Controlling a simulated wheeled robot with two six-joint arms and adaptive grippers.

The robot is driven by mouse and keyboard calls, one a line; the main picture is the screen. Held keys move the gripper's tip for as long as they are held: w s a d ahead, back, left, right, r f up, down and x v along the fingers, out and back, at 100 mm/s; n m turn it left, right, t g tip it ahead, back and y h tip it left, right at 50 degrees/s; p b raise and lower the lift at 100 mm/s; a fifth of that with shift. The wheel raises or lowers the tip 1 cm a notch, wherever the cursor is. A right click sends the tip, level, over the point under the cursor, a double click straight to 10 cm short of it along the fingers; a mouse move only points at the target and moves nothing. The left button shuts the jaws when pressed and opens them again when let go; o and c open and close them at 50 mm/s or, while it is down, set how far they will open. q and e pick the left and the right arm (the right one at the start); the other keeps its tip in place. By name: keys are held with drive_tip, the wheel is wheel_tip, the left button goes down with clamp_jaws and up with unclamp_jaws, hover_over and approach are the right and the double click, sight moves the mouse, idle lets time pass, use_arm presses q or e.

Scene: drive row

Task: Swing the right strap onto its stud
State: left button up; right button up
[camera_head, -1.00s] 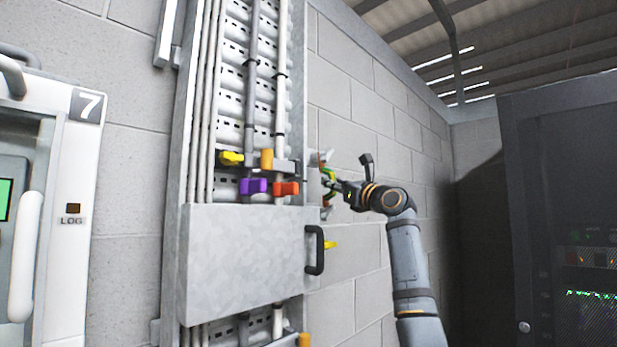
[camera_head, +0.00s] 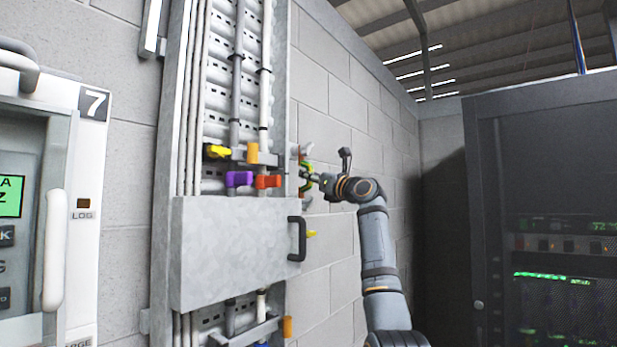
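A tall grey metal cable panel (camera_head: 160,210) stands against the block wall. A small green and yellow piece (camera_head: 308,168) shows at its right edge, with a pale bracket-like part around it; it may be the right strap, but it is too small to tell. My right gripper (camera_head: 307,178) reaches in from the right and is at this piece. Its fingertips are tiny and overlap the piece, so I cannot tell whether they are shut on it. I cannot make out a stud there. My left gripper is out of view.
Yellow (camera_head: 217,151), orange (camera_head: 252,153), purple (camera_head: 239,179) and red-orange (camera_head: 268,181) clamps sit above the metal cover (camera_head: 230,250) with its black handle (camera_head: 296,238). A white cabinet (camera_head: 88,190) marked 7 stands left, a dark rack (camera_head: 490,200) right.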

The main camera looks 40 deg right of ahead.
drive_tip(key=o, duration=0.4)
drive_tip(key=shift+s+a, duration=0.1)
drive_tip(key=shift+s+f, duration=0.2)
drive_tip(key=shift+s, duration=0.25)
drive_tip(key=v, duration=0.6)
drive_tip(key=shift+s, duration=0.3)
drive_tip(key=shift+w, duration=0.1)
